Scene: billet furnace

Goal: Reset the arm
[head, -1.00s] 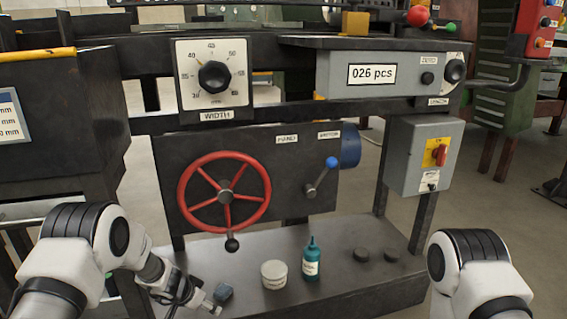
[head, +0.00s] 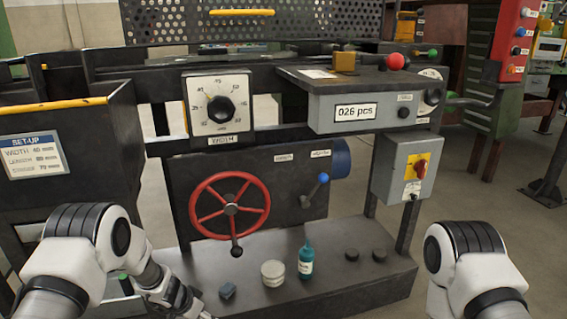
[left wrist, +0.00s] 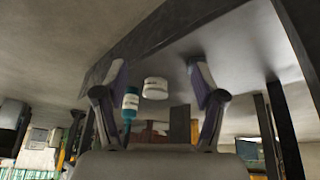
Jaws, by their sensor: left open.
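The machine's base shelf (head: 330,285) carries a white tub (head: 273,273), a teal bottle (head: 305,262) and two dark round pieces. Above are a red handwheel (head: 257,209), a blue-knobbed lever (head: 318,186), a width dial (head: 220,106) and a grey switch box (head: 386,165).

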